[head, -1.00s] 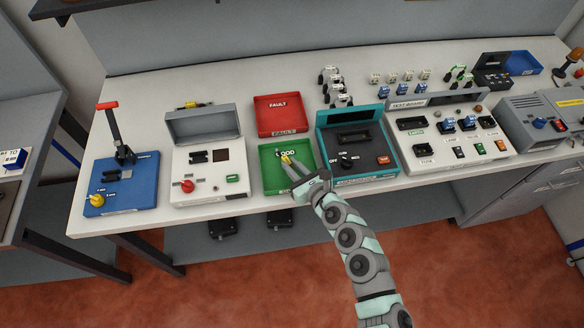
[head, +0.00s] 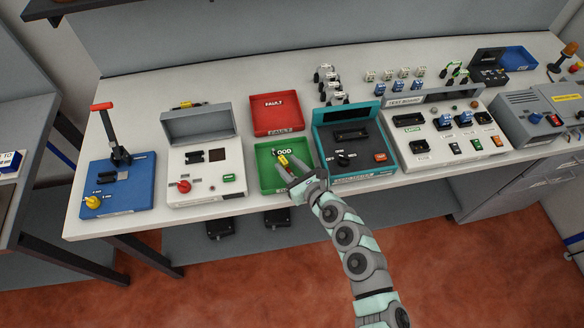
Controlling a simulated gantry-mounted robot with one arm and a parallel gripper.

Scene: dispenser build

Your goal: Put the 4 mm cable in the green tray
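The green tray (head: 268,181), marked GOOD, stands at the front of the bench below the red FAULT tray. A small yellow piece with dark ends (head: 283,159) lies in the green tray, over its lettering. It appears to be the cable, but its size marking is too small to read. My gripper (head: 286,170) is over the tray's right side with its fingers spread apart. The fingers seem clear of the yellow piece, which sits just beyond them. My gripper hides the tray's front right corner.
The red tray (head: 277,113) is directly behind. A white box with a raised lid (head: 200,165) is left, and a teal-framed tester (head: 352,150) is close on the right. Several black cable loops (head: 329,85) stand behind the tester. Bare bench shows behind the red tray.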

